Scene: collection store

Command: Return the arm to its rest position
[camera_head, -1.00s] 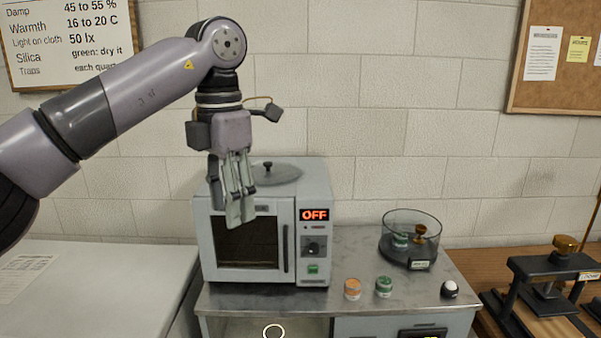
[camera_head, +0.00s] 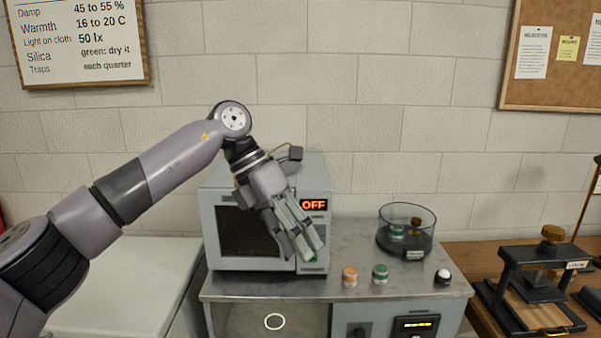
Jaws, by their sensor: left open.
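My left arm comes in from the left, and my left gripper (camera_head: 304,246) hangs in front of the right side of the small grey oven (camera_head: 240,238). The gripper is open and empty, its fingers pointing down and to the right. It hides part of the oven's control panel. The oven's display (camera_head: 314,205) reads OFF. My right gripper is not in view.
The oven stands on a metal-topped cabinet (camera_head: 355,240). An orange-topped jar (camera_head: 350,276), a green-topped jar (camera_head: 380,274), a white-topped jar (camera_head: 443,278) and a glass bowl (camera_head: 407,236) are on its right. A black press (camera_head: 535,285) stands farther right. A white surface (camera_head: 130,285) is at left.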

